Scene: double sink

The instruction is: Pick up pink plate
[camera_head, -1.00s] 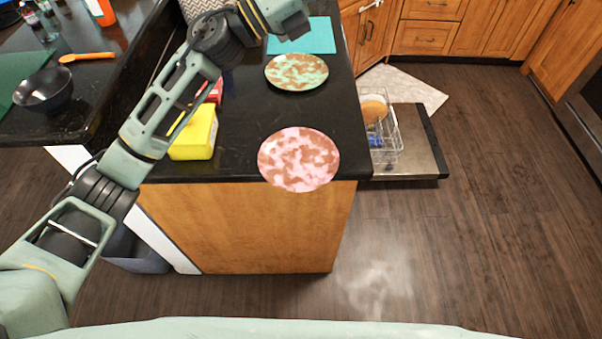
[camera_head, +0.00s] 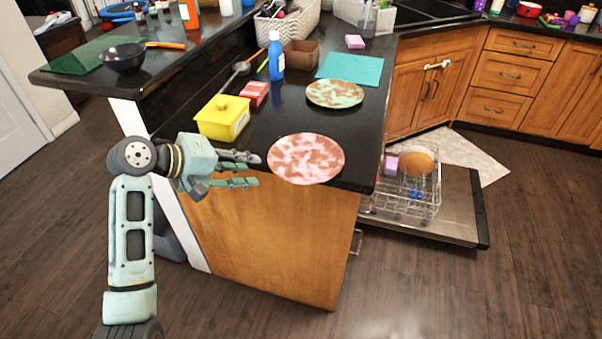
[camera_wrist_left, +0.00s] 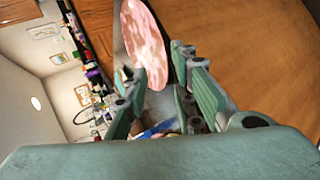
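The pink plate (camera_head: 306,158), mottled pink and brown, lies at the near edge of the black counter and overhangs it slightly. It also shows in the left wrist view (camera_wrist_left: 146,42), ahead of the fingers. My left gripper (camera_head: 257,169) is just left of the plate, level with the counter edge, its fingers pointing right at the plate's rim. In the left wrist view its fingers (camera_wrist_left: 158,75) are apart with nothing held between them. In the head view I cannot tell whether the fingertips touch the rim. My right gripper is not in view.
A green-brown plate (camera_head: 335,93), a blue bottle (camera_head: 276,57) and a teal mat (camera_head: 363,69) are farther back. An open dishwasher (camera_head: 455,215) with a rack is at the right.

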